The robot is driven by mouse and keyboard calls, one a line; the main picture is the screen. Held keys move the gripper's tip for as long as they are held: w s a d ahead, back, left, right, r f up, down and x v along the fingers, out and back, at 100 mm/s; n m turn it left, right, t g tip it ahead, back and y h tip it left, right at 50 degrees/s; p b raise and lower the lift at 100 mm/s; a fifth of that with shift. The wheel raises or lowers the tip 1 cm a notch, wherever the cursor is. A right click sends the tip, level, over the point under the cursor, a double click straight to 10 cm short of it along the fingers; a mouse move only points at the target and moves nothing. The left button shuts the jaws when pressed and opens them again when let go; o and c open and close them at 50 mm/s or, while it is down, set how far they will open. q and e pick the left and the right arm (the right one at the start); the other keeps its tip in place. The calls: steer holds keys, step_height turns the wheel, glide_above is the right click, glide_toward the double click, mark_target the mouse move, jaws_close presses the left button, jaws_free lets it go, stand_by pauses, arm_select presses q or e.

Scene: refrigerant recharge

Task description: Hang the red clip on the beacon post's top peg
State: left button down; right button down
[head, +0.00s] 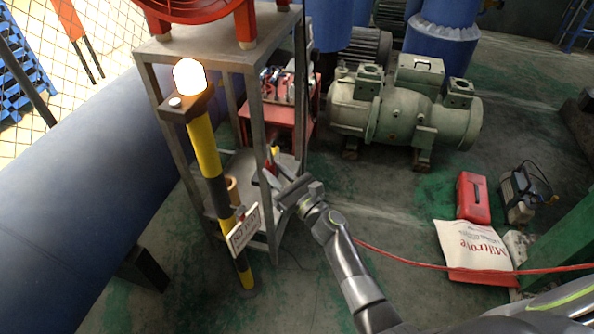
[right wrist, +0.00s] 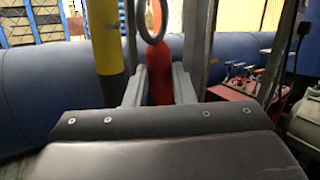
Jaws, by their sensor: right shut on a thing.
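The beacon post (head: 208,157) is a yellow and black striped pole with a glowing lamp (head: 189,77) on a brown block at its top. A small pale round end (head: 175,102), perhaps a peg, shows on the block. My right gripper (head: 275,181) is to the right of the post, well below its top. In the right wrist view it is shut on the red clip (right wrist: 160,82), whose grey ring (right wrist: 152,24) stands above the fingers. The post (right wrist: 105,40) is left of the clip, apart from it. My left gripper is not in view.
A white sign (head: 244,229) is at the post's lower part. A metal rack (head: 222,57) stands right behind the post, close to my gripper. A large blue pipe (head: 90,190) lies left. A green pump (head: 405,110), red box (head: 473,197) and white bag (head: 472,247) are to the right.

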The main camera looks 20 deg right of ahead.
steer(key=w+a+f, duration=0.1)
steer(key=w+a, duration=0.4)
steer(key=a, duration=0.4)
steer(key=shift+f, duration=0.15)
stand_by(0.9)
steer(key=shift+b, duration=0.5)
stand_by(0.8)
steer(key=shift+w+f, duration=0.1)
steer(key=shift+w+a+f+b, duration=0.25)
steer(key=shift+a+b, duration=0.15)
steer(key=shift+b, duration=0.5)
steer(key=shift+f, duration=0.1)
stand_by(0.3)
steer(key=shift+a+b, duration=0.1)
steer(key=shift+b, duration=0.35)
